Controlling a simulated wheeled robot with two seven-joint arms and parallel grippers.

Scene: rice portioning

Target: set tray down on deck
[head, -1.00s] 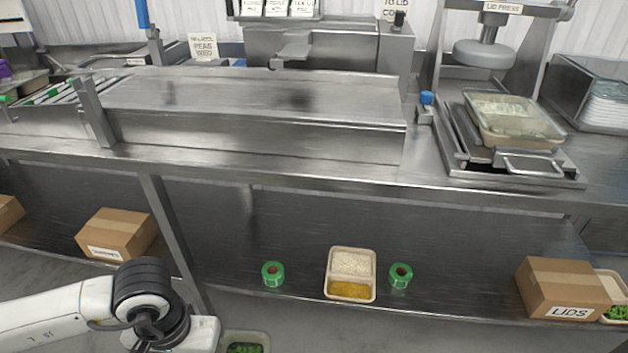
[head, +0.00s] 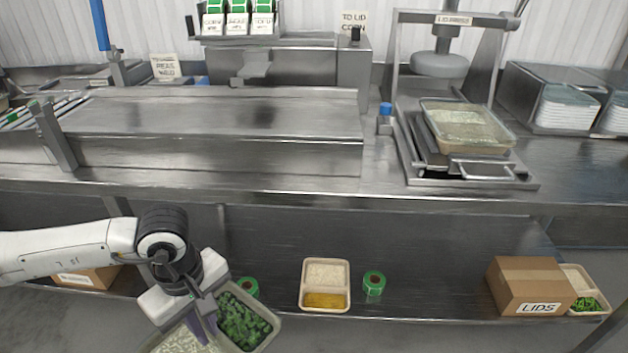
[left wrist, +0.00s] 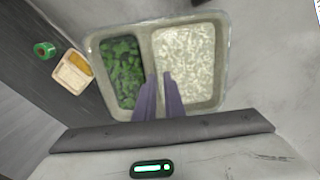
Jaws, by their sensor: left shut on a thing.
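My left gripper (head: 203,322) is shut on a two-compartment tray (head: 264,308) at the bottom of the head view. One compartment holds chopped green vegetables (head: 242,322), the other white rice. The left wrist view shows the tray (left wrist: 222,62) whole, with the purple fingers (left wrist: 160,85) at its near edge by the divider. The tray is in the air, in front of the bench and below its top. A raised steel deck (head: 220,112) lies empty on the bench. My right gripper is out of view.
A press (head: 440,62) with a lidded tray (head: 465,125) under it stands right of the deck. The bench front edge (head: 300,198) lies between the held tray and the deck. The lower shelf holds another tray (head: 325,285), green rolls (head: 374,283) and a LIDS box (head: 530,285).

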